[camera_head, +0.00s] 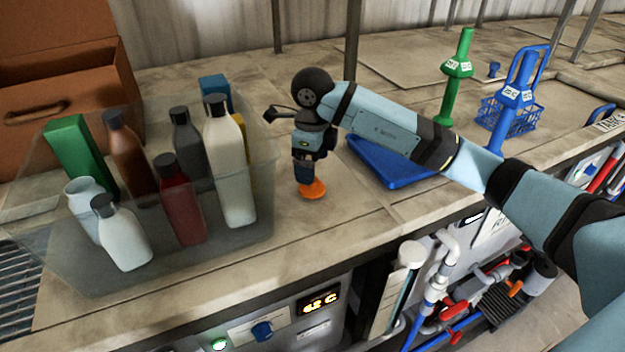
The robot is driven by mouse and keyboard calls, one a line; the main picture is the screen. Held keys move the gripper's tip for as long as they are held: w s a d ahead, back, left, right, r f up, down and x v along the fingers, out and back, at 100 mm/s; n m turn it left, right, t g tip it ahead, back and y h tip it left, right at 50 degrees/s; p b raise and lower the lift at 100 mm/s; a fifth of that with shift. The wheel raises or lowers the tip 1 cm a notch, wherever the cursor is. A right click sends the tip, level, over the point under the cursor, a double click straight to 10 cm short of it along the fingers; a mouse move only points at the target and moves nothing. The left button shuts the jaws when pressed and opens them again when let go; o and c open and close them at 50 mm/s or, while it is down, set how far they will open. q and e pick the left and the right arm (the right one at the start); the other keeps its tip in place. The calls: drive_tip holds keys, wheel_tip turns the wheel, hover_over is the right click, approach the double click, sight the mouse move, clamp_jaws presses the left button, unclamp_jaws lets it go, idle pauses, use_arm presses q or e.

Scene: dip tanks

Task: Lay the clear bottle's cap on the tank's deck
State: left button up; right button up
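An orange cap (313,190) is directly under my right gripper (304,179), over the deck (345,222) to the right of the bottle bin. The fingertips overlap its upper left edge. I cannot tell whether they grip it or whether it rests on the deck. A pale, clear-looking bottle (81,207) without a visible cap stands at the left of the bin, partly behind a white bottle with a dark cap (124,240). My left gripper is not in view.
The see-through bin (75,284) holds several bottles and boxes. A blue tray (385,168) lies behind my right forearm. A green-handled tool (457,80) and a blue basket (527,118) stand further right. A brown case (55,75) is at back left.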

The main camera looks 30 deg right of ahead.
wheel_tip(320, 180, up, 6)
drive_tip(key=shift+r+b, duration=0.25)
drive_tip(key=shift+b, duration=0.15)
drive_tip(key=shift+s+f, duration=0.1)
